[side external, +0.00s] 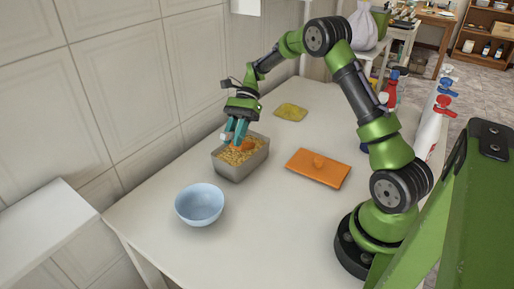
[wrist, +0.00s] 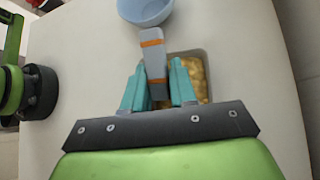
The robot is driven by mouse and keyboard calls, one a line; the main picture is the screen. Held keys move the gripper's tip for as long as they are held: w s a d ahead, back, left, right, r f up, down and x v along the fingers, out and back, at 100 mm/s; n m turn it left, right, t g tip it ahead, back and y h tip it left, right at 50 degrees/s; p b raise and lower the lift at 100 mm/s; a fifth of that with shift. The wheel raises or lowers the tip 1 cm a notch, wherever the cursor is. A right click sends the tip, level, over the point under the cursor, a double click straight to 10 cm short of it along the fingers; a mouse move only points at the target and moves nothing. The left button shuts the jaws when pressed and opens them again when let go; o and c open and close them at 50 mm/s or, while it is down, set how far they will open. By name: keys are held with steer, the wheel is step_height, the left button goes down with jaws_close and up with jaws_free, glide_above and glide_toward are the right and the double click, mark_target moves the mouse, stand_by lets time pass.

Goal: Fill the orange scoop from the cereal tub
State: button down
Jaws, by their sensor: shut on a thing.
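The grey cereal tub (side external: 236,168) stands on the table near the wall, with yellow cereal (side external: 228,157) inside. My gripper (side external: 236,134) points down over the tub, its teal fingers shut on the scoop. The orange part of the scoop (side external: 244,146) shows at the cereal, under the fingers; how deep it sits I cannot tell. In the wrist view, the scoop's grey handle with orange bands (wrist: 153,62) lies between the two fingers (wrist: 158,72) and points toward the bowl. The scoop's head is hidden there. Cereal (wrist: 194,72) shows beside the right finger.
A light blue bowl (side external: 200,206) stands in front of the tub. A yellow flat piece (side external: 291,112) lies behind. Bottles (side external: 431,125) stand at the right edge. The table between the bowl and lid is clear.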

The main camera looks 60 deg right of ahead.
steer(key=shift+f, duration=0.1)
steer(key=shift+w+a+r, duration=0.1)
steer(key=shift+a+r, duration=0.05)
steer(key=shift+a, duration=0.9)
steer(key=shift+a+r, duration=0.15)
steer(key=shift+a, duration=0.9)
steer(key=shift+f, duration=0.25)
steer(key=shift+d, duration=0.2)
steer(key=shift+d, duration=1.6)
stand_by(3.8)
